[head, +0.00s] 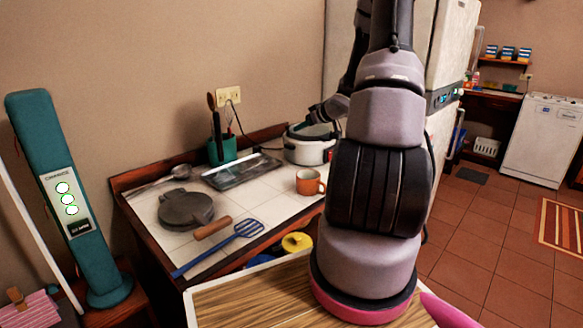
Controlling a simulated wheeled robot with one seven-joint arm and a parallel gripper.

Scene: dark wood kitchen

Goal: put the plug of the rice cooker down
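The rice cooker (306,153), white with a grey upper part, stands at the back right of the tiled counter. My gripper (318,117) is at its top, in front of the wall, with my arm reaching in from the right. The gripper is small and dark here, and I cannot tell whether its fingers are open or hold anything. A pale wall socket (228,97) is on the wall left of the cooker. A thin dark cord (241,128) runs from the socket down behind the tray. I cannot make out a loose plug.
A black tray (240,170), orange mug (309,183), green utensil holder (222,150), dark round iron (187,208) and blue slotted spatula (222,247) crowd the counter. A tall teal device (68,190) stands left. Bare tiles (263,203) lie between mug and iron.

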